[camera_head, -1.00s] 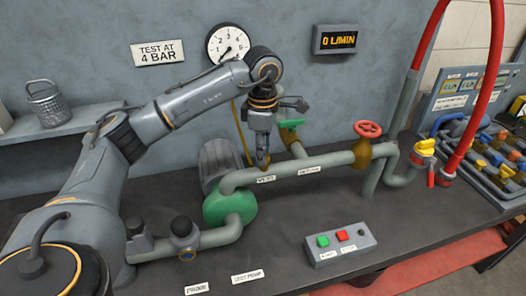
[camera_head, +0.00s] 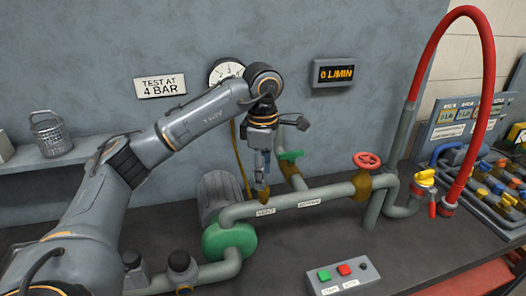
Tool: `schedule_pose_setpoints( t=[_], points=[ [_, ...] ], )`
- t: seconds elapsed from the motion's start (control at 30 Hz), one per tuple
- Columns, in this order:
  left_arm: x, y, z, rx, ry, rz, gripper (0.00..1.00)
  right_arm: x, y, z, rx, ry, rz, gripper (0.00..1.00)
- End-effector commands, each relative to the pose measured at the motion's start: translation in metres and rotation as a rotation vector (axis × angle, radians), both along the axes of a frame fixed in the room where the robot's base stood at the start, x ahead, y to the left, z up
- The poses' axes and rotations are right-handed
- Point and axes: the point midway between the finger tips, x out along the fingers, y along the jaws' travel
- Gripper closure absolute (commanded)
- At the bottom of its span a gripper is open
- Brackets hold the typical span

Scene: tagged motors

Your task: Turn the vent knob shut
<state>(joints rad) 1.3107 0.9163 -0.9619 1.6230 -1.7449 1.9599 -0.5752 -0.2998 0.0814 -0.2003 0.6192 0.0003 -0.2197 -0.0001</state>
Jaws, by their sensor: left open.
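My left gripper (camera_head: 262,186) points straight down over the grey pipe (camera_head: 325,193), just above a small label that seems to read VENT (camera_head: 265,212). Its jaws are open, and the fingertips are close to the top of the pipe. A small brass-coloured part shows at the fingertips, at the vent label. The knob itself is mostly hidden by the fingers, so I cannot tell its turn or whether the fingers touch it. My right gripper is not in view.
The flow display (camera_head: 335,72) reads 0 L/MIN. A button box (camera_head: 342,276) sits in front. A red hose (camera_head: 487,85) arches at right.

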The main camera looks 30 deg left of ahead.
Motion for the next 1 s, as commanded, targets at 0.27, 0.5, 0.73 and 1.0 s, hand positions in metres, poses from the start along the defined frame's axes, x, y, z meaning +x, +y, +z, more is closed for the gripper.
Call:
schedule_pose_setpoints(
  t=[0.27, 0.5, 0.73, 1.0],
  points=[
    [-0.001, 0.0, 0.054, 0.0, -0.005, 0.002, 0.5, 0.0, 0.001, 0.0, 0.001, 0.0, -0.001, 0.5],
    [-0.001, -0.001, 0.075, 0.0, -0.002, 0.001, 0.5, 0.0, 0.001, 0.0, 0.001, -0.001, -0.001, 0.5],
    [-0.002, -0.001, 0.08, -0.001, 0.0, 0.0, 0.5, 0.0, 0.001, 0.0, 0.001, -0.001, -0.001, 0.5],
    [-0.002, -0.001, 0.08, -0.001, 0.0, 0.0, 0.5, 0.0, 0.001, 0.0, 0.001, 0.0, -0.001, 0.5]
  ],
)
